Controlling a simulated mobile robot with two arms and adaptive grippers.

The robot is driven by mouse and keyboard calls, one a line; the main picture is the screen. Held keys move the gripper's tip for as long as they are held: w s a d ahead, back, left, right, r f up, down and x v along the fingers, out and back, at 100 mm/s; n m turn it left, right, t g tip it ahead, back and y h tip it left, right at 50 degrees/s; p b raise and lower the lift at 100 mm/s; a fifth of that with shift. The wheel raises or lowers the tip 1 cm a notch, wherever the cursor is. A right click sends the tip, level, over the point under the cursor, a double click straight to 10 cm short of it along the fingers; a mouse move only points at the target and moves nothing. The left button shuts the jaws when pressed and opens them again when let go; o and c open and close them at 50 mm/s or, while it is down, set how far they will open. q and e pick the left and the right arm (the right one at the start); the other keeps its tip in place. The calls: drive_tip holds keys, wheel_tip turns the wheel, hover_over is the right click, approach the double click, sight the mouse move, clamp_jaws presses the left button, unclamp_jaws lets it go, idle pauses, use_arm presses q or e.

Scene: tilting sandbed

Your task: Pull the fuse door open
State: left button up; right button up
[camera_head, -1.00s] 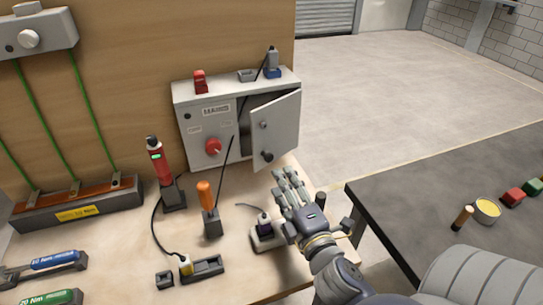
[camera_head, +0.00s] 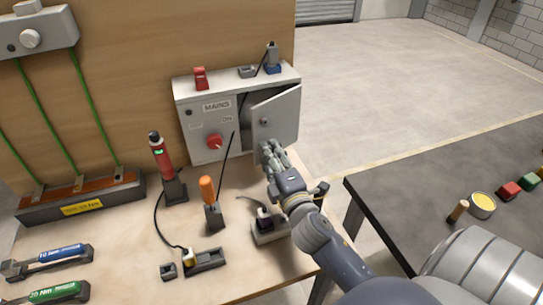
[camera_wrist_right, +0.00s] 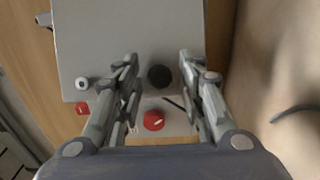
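The fuse door (camera_head: 284,112) is a grey panel on the right of the grey mains box (camera_head: 212,130). It stands ajar, with a dark gap at its left edge. In the right wrist view the door (camera_wrist_right: 120,35) fills the upper middle, with a round black knob (camera_wrist_right: 160,76) near its lower edge. My right gripper (camera_head: 270,150) is at the door's lower part and hides the knob in the head view. In the wrist view its fingers (camera_wrist_right: 158,72) are apart, one on each side of the knob, with gaps visible. My left gripper is not in view.
A red rotary switch (camera_head: 214,141) is on the box front. An orange-handled screwdriver (camera_head: 207,189) and a red tool (camera_head: 161,155) stand upright on the bench left of my right arm. A small holder (camera_head: 268,228) sits below the gripper. A dark table (camera_head: 420,180) is at right.

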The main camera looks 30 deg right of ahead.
clamp_jaws()
drive_tip(key=shift+s+d+n+y+p, duration=0.2)
drive_tip(key=shift+s+d+n+y, duration=0.15)
drive_tip(key=shift+s+y, duration=0.2)
drive_tip(key=shift+s+d+n+y+p, duration=0.2)
drive_tip(key=shift+s+n+y, duration=0.25)
drive_tip(key=shift+y, duration=0.2)
drive_tip(key=shift+o, duration=1.9)
unclamp_jaws()
drive_tip(key=s+a, duration=0.1)
drive_tip(key=s, duration=1.1)
drive_tip(key=shift+w, duration=0.1)
